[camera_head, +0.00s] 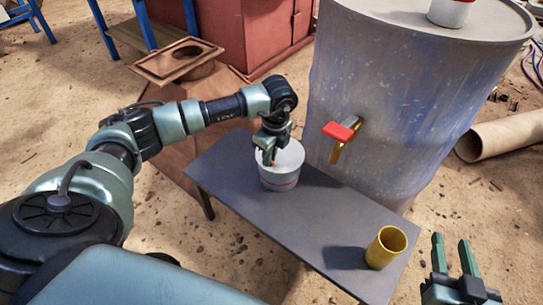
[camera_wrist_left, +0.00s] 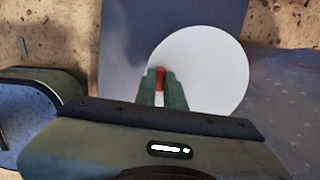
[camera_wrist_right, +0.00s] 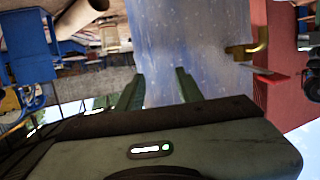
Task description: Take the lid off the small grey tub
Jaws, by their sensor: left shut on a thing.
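The small grey tub (camera_head: 280,181) stands on the dark table, with a thin red band around it. Its white round lid (camera_head: 291,154) covers the top; I see no clear gap between lid and tub. The lid fills the middle of the left wrist view (camera_wrist_left: 210,60). My left gripper (camera_head: 270,158) reaches down over the lid and is shut on its orange-red knob (camera_wrist_left: 160,78), off the disc's middle in the wrist view. My right gripper (camera_head: 455,258) is open and empty, right of the table; its spread fingers also show in the right wrist view (camera_wrist_right: 158,88).
The dark table (camera_head: 255,205) has free room between the tub and a yellow cup (camera_head: 386,247) at its near right end. A large grey-blue drum (camera_head: 400,100) with a red-handled tap (camera_head: 340,131) stands close behind. A brown pipe (camera_head: 505,137) lies right.

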